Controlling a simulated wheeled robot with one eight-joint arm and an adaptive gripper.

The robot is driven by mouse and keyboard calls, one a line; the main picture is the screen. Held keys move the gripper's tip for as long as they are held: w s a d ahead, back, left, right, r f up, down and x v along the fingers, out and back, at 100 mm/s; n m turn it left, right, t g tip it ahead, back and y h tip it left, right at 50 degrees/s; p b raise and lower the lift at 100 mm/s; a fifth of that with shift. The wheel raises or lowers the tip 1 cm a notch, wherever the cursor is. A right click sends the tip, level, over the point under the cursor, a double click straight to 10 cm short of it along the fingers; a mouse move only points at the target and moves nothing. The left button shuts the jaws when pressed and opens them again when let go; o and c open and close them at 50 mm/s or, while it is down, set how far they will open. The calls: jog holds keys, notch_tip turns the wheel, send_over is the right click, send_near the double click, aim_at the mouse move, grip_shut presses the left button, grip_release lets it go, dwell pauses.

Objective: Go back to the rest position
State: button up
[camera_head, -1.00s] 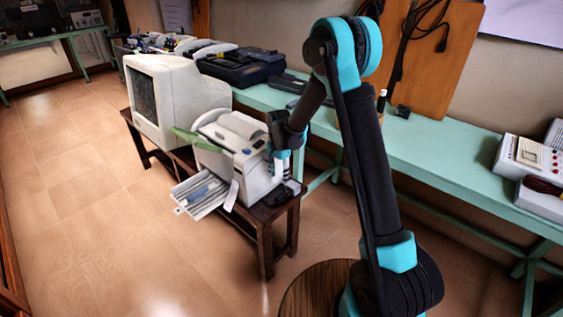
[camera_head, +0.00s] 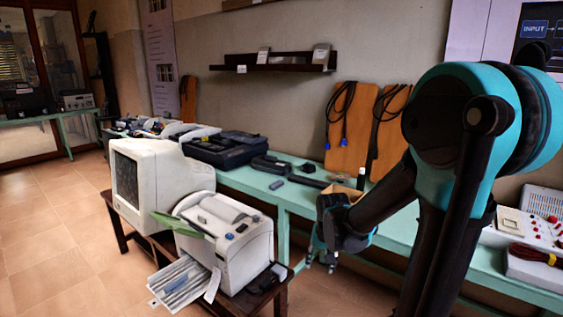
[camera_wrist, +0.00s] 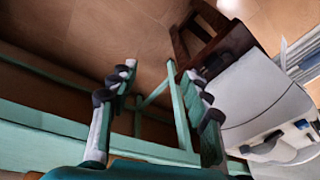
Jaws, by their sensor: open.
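My gripper (camera_head: 321,262) hangs to the right of the white printer (camera_head: 225,240), apart from it, with its fingers pointing down. In the wrist view my gripper (camera_wrist: 160,76) shows two fingers spread wide with nothing between them. The printer's right side (camera_wrist: 262,105) fills the right of that view. My arm is folded, with its elbow high at the right of the head view.
An old monitor (camera_head: 160,182) stands beside the printer on a low dark wooden table (camera_head: 140,240). A green bench (camera_head: 395,232) runs along the wall behind, bearing a dark case (camera_head: 225,150) and a small bottle (camera_head: 361,178). Tiled floor (camera_head: 50,235) is open at left.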

jog(key=s+d+n, duration=0.1)
jog(key=s+d, duration=0.2)
jog(key=s, duration=0.3)
jog(key=s+d+f+n+t, duration=0.1)
jog(key=s+d, duration=0.2)
jog(key=s, duration=0.3)
jog(key=shift+s+d+f+n+t, duration=0.2)
jog(key=shift+d+f+n+t, duration=0.1)
jog(key=shift+d+n, duration=0.1)
jog(key=shift+a, duration=0.1)
jog(key=shift+c, duration=0.6)
dwell(1.3)
